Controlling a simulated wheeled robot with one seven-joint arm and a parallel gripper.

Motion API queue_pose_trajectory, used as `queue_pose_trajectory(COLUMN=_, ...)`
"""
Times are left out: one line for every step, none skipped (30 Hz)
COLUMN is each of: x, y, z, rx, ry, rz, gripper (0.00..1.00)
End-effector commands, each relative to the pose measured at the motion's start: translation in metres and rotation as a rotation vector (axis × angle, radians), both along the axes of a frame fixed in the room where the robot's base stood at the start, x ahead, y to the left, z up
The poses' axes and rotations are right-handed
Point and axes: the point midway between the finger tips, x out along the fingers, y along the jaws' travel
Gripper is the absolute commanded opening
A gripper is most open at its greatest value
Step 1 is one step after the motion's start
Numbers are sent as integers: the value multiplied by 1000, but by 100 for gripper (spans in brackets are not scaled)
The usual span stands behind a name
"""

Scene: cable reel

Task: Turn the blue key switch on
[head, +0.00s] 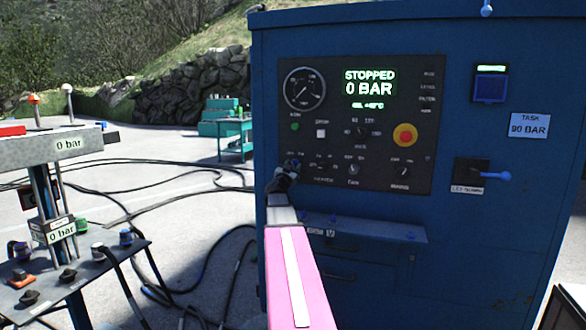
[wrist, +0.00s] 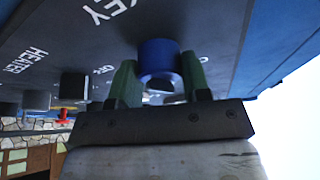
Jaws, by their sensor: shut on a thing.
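The blue key switch (wrist: 158,58) is on the dark control panel, under the word KEY in the wrist view. In the head view the blue key switch (head: 291,164) is at the panel's lower left, mostly hidden by my gripper. My gripper (wrist: 160,85) has one green finger on each side of the blue switch and is shut on it. In the head view my gripper (head: 283,178) reaches up to the panel from below. The display (head: 369,87) reads STOPPED, 0 BAR. The switch's exact turn position cannot be told.
The panel also bears a gauge (head: 304,89), a red emergency button (head: 405,135) and several knobs. A black knob (wrist: 74,86) is left of my gripper in the wrist view. A ledge (head: 365,228) juts out below the panel. A valve stand (head: 62,150) is at left.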

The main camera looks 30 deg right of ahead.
Motion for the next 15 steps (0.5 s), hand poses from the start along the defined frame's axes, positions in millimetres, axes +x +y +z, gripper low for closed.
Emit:
queue_pose_trajectory(x=1, y=0, z=0, rx=23, ry=-26, rz=-1, gripper=20)
queue_pose_trajectory(x=1, y=0, z=0, rx=37, ry=-44, rz=0, gripper=20)
queue_pose_trajectory(x=1, y=0, z=0, rx=58, ry=-69, rz=-2, gripper=20)
queue_pose_trajectory(x=1, y=0, z=0, rx=75, ry=-89, rz=-1, gripper=20)
queue_pose_trajectory(x=1, y=0, z=1, rx=93, ry=-109, rz=0, gripper=20)
queue_pose_trajectory(x=1, y=1, z=1, rx=116, ry=-136, rz=-1, gripper=20)
queue_pose_trajectory(x=1, y=1, z=1, rx=135, ry=-159, rz=0, gripper=20)
queue_pose_trajectory(x=2, y=1, z=1, rx=152, ry=-180, rz=0, gripper=20)
queue_pose_trajectory(x=2, y=1, z=1, rx=179, ry=-210, rz=0, gripper=20)
queue_pose_trajectory(x=2, y=1, z=1, rx=196, ry=-231, rz=0, gripper=20)
queue_pose_trajectory(x=2, y=1, z=1, rx=216, ry=-254, rz=-1, gripper=20)
queue_pose_trajectory(x=2, y=2, z=1, rx=241, ry=-281, rz=0, gripper=20)
queue_pose_trajectory(x=2, y=1, z=1, rx=259, ry=-304, rz=0, gripper=20)
queue_pose_trajectory(x=2, y=1, z=1, rx=277, ry=-326, rz=-1, gripper=20)
queue_pose_trajectory(x=2, y=1, z=1, rx=302, ry=-355, rz=-1, gripper=20)
